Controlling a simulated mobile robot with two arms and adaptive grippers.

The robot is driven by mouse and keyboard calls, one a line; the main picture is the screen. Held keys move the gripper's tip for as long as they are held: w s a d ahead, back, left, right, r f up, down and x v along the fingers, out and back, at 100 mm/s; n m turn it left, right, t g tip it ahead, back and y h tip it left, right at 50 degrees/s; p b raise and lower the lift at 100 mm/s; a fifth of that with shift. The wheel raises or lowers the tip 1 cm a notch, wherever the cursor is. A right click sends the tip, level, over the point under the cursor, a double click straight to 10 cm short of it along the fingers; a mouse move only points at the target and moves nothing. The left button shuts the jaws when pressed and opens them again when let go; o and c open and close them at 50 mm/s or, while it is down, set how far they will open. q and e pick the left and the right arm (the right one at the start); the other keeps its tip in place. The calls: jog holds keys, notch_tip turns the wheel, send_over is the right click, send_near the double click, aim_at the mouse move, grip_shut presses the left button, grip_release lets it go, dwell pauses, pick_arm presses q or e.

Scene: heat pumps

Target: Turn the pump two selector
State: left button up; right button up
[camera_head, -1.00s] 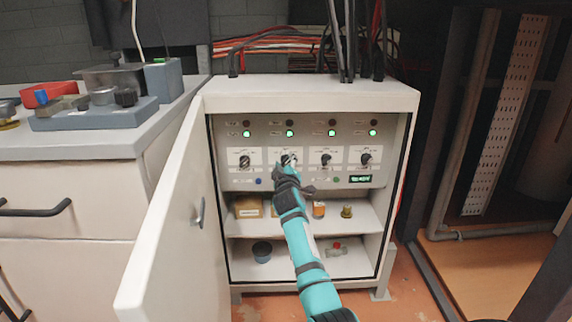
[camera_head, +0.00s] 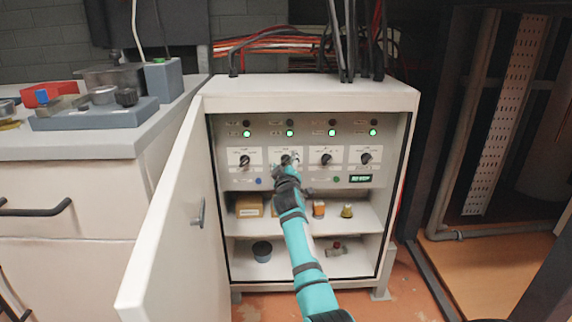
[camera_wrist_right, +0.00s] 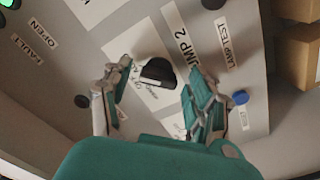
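The pump two selector (camera_head: 286,160) is a dark knob, second from the left in a row of knobs on the cabinet's control panel. In the right wrist view the black knob (camera_wrist_right: 158,72) sits on a white plate beside a label whose visible part reads "MP 2". My right gripper (camera_head: 287,167) is in front of this knob and partly covers it. In the right wrist view the gripper (camera_wrist_right: 150,88) is open, with one finger on each side of the knob and gaps visible between. Whether the fingertips touch the panel cannot be told. My left gripper is not in view.
Neighbouring selectors (camera_head: 326,159) flank it, with green lamps (camera_head: 332,133) above. A blue button (camera_wrist_right: 240,97) is close to the right finger. The open cabinet door (camera_head: 172,215) stands to the left. Shelves below hold a box (camera_head: 249,206) and small parts.

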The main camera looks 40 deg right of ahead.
jog(key=v, duration=1.2)
dwell(0.5)
